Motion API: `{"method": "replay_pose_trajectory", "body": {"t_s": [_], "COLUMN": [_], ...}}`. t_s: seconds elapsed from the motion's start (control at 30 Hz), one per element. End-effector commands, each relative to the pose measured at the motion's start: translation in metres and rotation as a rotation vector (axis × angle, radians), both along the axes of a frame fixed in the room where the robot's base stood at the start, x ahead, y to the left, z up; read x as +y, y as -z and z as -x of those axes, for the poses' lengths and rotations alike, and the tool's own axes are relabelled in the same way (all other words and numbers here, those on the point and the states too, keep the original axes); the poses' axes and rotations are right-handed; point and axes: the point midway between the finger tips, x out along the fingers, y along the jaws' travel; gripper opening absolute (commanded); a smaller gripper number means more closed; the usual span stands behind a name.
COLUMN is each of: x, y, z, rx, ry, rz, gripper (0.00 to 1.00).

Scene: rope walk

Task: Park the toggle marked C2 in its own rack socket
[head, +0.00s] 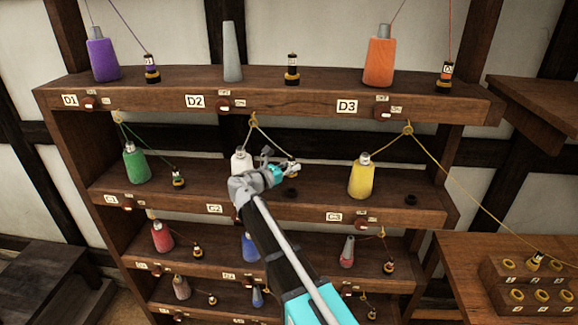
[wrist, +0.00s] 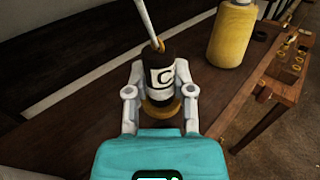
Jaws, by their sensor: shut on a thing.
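A dark toggle with a white label, its letter C readable and the rest turned away, stands upright between the fingers of my gripper (wrist: 160,95) in the wrist view, where the toggle (wrist: 163,76) has a pale cord at its top and a brass-coloured lower ring. In the head view my gripper (head: 279,162) is at the middle shelf, right of the white bobbin (head: 240,158); the toggle is mostly hidden there. A dark empty socket (head: 291,192) shows on the shelf just below and in front of my gripper. The C2 plate (head: 214,208) is on the shelf's front edge.
A yellow bobbin (head: 361,178) stands to the right, with another empty dark socket (head: 411,199) beyond it. A green bobbin (head: 136,165) and its toggle (head: 178,179) stand to the left. The upper shelf (head: 270,100) overhangs. A yellow thread runs down to a block (head: 535,290) at right.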

Motion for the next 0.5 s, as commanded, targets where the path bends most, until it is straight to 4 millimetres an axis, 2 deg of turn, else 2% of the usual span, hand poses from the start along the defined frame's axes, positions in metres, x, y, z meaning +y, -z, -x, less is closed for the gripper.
{"method": "replay_pose_trajectory", "body": {"t_s": [0.5], "x": [-0.003], "y": [0.038], "z": [-0.001], "rx": [0.0], "ry": [0.004], "rz": [0.0], "gripper": [0.0]}}
